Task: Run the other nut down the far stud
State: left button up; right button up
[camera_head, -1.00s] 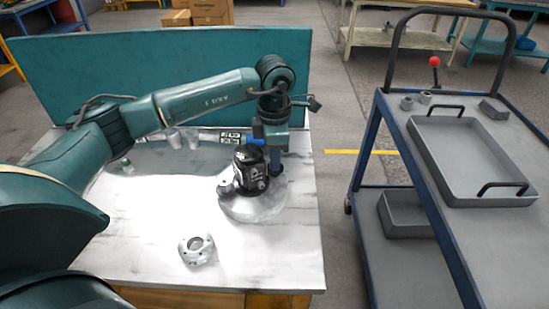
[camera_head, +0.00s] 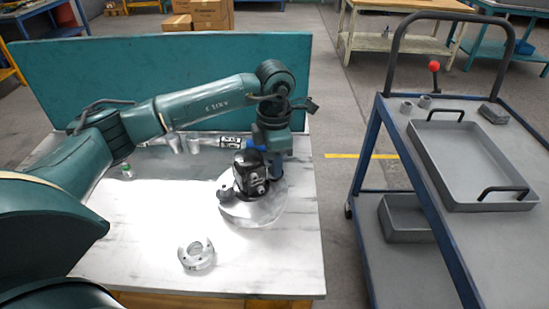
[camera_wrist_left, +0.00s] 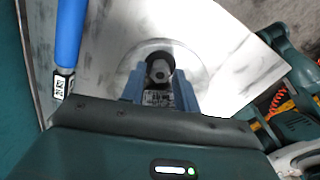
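The black hydraulic motor (camera_head: 250,172) stands upright on a round grey plate (camera_head: 262,212) at the table's right side. In the left wrist view, its dark body with a pale grey central part (camera_wrist_left: 158,70) shows between my fingers. My left gripper (camera_head: 276,168) points down just behind and right of the motor, partly hidden by it. In the left wrist view, its two blue fingers (camera_wrist_left: 160,85) stand apart with a gap between them. I cannot make out the far stud or a nut on it. My right gripper is not in view.
A silver ring-shaped flange (camera_head: 196,256) lies at the table's front. A trolley on the right carries a grey tray (camera_head: 450,178) and small grey parts (camera_head: 407,106). A teal panel (camera_head: 120,70) closes the back.

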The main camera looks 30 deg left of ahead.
pick_arm(q)
jog(key=n+p, duration=0.1)
jog(key=n, duration=0.3)
jog(key=shift+r+n, duration=0.1)
jog(key=shift+n, duration=0.3)
jog(key=n, duration=0.3)
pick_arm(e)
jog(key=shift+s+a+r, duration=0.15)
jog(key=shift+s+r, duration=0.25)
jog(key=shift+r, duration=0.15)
pick_arm(q)
jog(key=shift+c, duration=0.5)
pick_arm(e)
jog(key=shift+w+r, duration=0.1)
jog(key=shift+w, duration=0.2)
